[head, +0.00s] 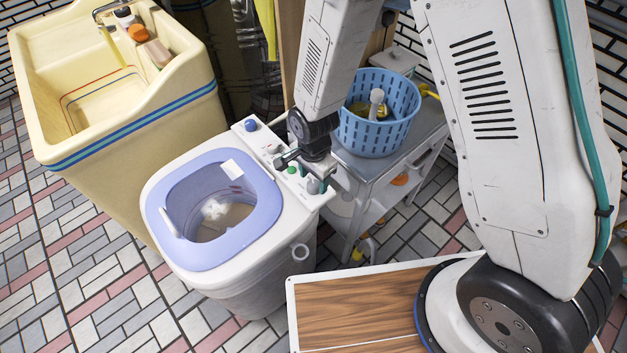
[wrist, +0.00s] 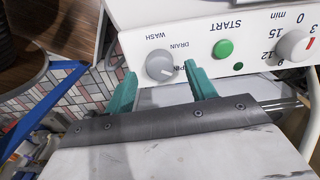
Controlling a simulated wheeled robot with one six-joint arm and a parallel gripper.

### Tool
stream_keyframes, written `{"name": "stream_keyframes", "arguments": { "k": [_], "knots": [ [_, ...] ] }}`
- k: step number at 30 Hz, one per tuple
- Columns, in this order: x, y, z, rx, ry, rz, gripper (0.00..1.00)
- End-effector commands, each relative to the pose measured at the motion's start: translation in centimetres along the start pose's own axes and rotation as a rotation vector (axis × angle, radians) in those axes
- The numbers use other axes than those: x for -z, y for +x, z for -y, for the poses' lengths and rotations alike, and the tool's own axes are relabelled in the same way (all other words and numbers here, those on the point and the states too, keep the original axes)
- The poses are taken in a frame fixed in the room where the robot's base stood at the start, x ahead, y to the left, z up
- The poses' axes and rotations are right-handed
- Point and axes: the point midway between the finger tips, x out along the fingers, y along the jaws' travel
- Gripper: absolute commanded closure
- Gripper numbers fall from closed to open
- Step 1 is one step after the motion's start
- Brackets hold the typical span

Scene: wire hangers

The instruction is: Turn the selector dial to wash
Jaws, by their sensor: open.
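The selector dial (wrist: 160,65) is a round grey knob on the washer's white control panel (wrist: 190,30). WASH, DRAIN and a partly covered SPIN are printed beside it, upside down in the wrist view. I cannot clearly tell where its pointer aims. My gripper (wrist: 161,74) is open, its two teal fingertips on either side of the dial. I see no clear contact with the knob. In the head view, the grey dial (head: 313,186) is at the panel's near right end, and my gripper (head: 305,172) is just over that part of the panel.
A green START button (wrist: 223,49) and a timer knob (wrist: 293,45) are near the dial. The washer's blue-rimmed tub (head: 160,200) is open. A yellow sink (head: 130,140) stands at left, and a cart with a blue basket (head: 375,135) stands close behind the panel.

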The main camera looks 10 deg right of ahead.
Motion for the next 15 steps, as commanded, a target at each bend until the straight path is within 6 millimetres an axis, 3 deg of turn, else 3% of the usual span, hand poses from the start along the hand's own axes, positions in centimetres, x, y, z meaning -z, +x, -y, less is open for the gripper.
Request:
{"name": "stream_keyframes", "arguments": {
  "k": [6, 14, 15],
  "knots": [
    [0.0, 1.8, 0.0, 0.000, 0.000, 0.000, 0.44],
    [0.0, 1.9, 0.0, 0.000, -0.001, 0.000, 0.44],
    [0.0, 1.9, 0.0, 0.000, -0.001, 0.000, 0.50]
  ]
}}
